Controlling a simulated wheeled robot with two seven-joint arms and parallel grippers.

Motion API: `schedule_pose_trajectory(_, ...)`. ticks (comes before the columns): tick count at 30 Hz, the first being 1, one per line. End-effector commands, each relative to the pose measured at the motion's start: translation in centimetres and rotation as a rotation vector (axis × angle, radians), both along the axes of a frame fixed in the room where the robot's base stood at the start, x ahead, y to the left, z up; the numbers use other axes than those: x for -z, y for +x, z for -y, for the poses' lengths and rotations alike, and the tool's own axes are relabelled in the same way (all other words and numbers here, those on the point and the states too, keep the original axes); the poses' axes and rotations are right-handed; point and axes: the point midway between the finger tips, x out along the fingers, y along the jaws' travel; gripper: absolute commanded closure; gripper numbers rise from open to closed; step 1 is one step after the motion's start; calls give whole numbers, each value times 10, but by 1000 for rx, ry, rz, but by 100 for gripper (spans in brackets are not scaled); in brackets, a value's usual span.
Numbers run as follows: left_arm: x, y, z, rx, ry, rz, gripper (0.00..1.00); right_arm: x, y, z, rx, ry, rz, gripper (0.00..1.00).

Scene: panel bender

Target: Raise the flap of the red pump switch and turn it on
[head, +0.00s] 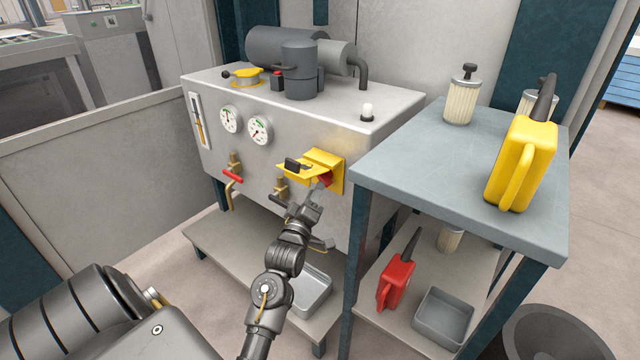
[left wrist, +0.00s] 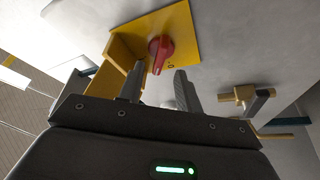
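The pump switch has a yellow plate (head: 337,178) on the front of the grey tank. Its yellow flap (head: 297,171), with a black grip, stands out from the plate, and the red knob (head: 325,179) is uncovered below it. The left wrist view shows the red knob (left wrist: 161,51) on the yellow plate (left wrist: 185,38), with the flap (left wrist: 124,52) to its left. My left gripper (head: 320,187) is just below and in front of the knob. In the left wrist view its fingers (left wrist: 160,82) are apart with nothing between them; the knob is beyond their tips. My right gripper is out of view.
Brass valves, one with a red handle (head: 232,175), stick out of the tank front left of the switch. A grey table (head: 430,185) with a yellow can (head: 520,165) stands close on the right. A shelf (head: 235,258) with a metal tray (head: 312,292) lies below.

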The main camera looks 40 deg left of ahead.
Motion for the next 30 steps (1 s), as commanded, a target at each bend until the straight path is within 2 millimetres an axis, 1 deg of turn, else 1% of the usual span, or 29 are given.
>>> schedule_pose_trajectory(1, -2, 10, -3, 0, 0, 1, 65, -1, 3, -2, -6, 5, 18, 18)
schedule_pose_trajectory(3, -4, 20, -7, 0, 0, 0, 65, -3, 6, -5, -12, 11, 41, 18)
schedule_pose_trajectory(6, -7, 32, -12, -1, 1, -1, 65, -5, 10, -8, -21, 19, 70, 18)
schedule_pose_trajectory(9, -9, 39, -14, -1, 1, -1, 65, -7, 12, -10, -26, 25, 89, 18)
schedule_pose_trajectory(13, -10, 44, -16, 0, 0, -2, 65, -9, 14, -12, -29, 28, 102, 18)
schedule_pose_trajectory(20, -10, 44, -16, 0, 0, -3, 65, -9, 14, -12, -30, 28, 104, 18)
schedule_pose_trajectory(23, -10, 44, -16, 0, 0, -3, 76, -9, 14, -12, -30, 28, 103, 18)
schedule_pose_trajectory(28, -10, 44, -16, 0, 0, -3, 98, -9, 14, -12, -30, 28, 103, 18)
schedule_pose_trajectory(30, -10, 44, -16, 0, 0, -3, 100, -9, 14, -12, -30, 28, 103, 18)
